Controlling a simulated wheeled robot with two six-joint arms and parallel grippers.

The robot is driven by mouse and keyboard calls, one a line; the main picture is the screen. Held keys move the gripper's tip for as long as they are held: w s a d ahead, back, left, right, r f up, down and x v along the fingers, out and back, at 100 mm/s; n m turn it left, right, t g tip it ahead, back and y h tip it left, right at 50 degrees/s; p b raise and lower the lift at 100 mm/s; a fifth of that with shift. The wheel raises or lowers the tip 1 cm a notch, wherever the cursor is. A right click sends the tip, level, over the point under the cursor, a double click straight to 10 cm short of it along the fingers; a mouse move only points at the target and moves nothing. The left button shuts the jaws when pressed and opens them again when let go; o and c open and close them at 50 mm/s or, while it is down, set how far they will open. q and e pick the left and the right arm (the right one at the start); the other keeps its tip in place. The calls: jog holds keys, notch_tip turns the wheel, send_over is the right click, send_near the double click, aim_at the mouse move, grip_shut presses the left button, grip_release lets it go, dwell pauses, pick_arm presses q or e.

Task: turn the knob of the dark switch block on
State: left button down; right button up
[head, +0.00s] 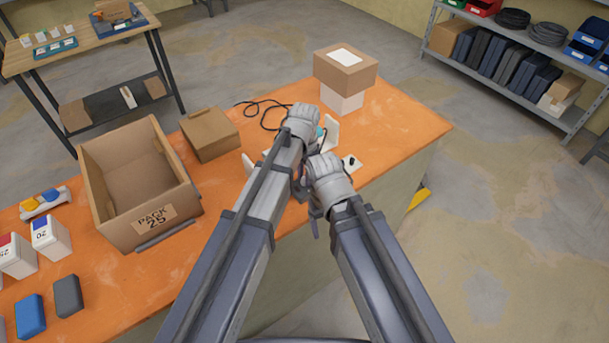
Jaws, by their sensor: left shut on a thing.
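My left gripper (321,140) is over the orange table, beside a small teal piece (320,132) and an upright white part (332,128). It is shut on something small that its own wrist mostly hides. My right gripper (313,202) is close by, nearer to me at the table's front edge; its fingers are too small and covered to read. A white plate with a small black part (350,162) lies to the right of the wrists. I cannot make out the dark switch block or its knob; my arms cover much of that area.
A large open carton (157,214) and a smaller closed box (209,134) stand left on the orange table (395,128). A box stack (345,72) stands at the back, near a black cable (258,104). Coloured blocks lie front left. The table's right end is clear.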

pick_arm(q)
jog(key=n, duration=1.2)
dwell(0.6)
jog(key=c, duration=0.6)
grip_release()
jog(key=shift+r, duration=0.15)
notch_tip(320, 180, up, 8)
jog(key=p, duration=0.8)
jog(key=shift+f, duration=0.2)
